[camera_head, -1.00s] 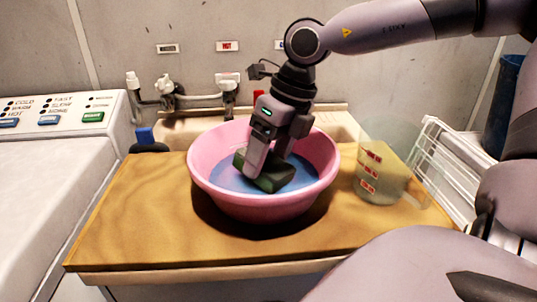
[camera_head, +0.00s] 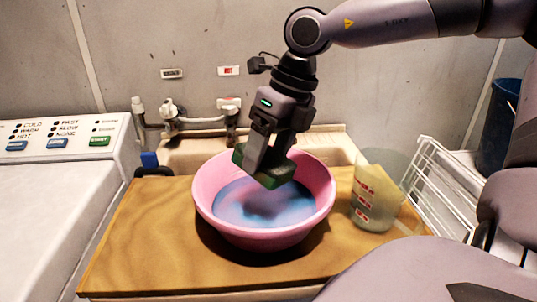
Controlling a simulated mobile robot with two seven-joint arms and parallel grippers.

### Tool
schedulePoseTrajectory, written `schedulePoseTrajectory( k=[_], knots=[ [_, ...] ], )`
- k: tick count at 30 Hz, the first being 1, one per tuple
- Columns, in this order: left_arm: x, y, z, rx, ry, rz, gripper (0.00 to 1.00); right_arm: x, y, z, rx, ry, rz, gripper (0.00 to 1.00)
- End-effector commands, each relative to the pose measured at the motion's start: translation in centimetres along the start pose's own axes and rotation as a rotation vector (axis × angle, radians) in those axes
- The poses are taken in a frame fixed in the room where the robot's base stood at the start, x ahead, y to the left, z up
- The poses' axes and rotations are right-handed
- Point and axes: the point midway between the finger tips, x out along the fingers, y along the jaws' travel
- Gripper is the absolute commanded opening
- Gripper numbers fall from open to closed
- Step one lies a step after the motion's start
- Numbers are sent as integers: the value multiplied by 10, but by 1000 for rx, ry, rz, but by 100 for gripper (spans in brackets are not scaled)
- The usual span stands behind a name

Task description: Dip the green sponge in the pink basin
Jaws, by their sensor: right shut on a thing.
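The pink basin (camera_head: 212,222) stands on the wooden board and holds blue liquid (camera_head: 240,208). My right gripper (camera_head: 264,165) points down over the back of the basin and is shut on the green sponge (camera_head: 272,180). The sponge is tilted and held above the liquid, inside or just above the basin's rim. The gripper's fingers cover part of the sponge. My left gripper is not in view.
A clear measuring jug (camera_head: 374,205) stands right of the basin, beside a white wire rack (camera_head: 440,185). A sink with taps (camera_head: 170,110) lies behind. A washing machine (camera_head: 60,190) is at left. The wooden board (camera_head: 140,240) is bare at front left.

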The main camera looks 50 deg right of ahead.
Motion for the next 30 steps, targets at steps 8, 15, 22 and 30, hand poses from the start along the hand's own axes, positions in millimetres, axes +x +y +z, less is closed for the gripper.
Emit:
schedulePoseTrajectory(
  k=[8, 15, 22, 30],
  knots=[
    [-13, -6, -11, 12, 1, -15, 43, -31, 7, 7, 0, -2, -1, 43],
    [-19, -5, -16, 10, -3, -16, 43, -47, 10, 10, 0, -1, -1, 43],
    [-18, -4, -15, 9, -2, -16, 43, -47, 10, 10, 0, 0, -1, 43],
    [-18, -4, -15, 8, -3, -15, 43, -47, 10, 10, 0, 0, 0, 43]
  ],
)
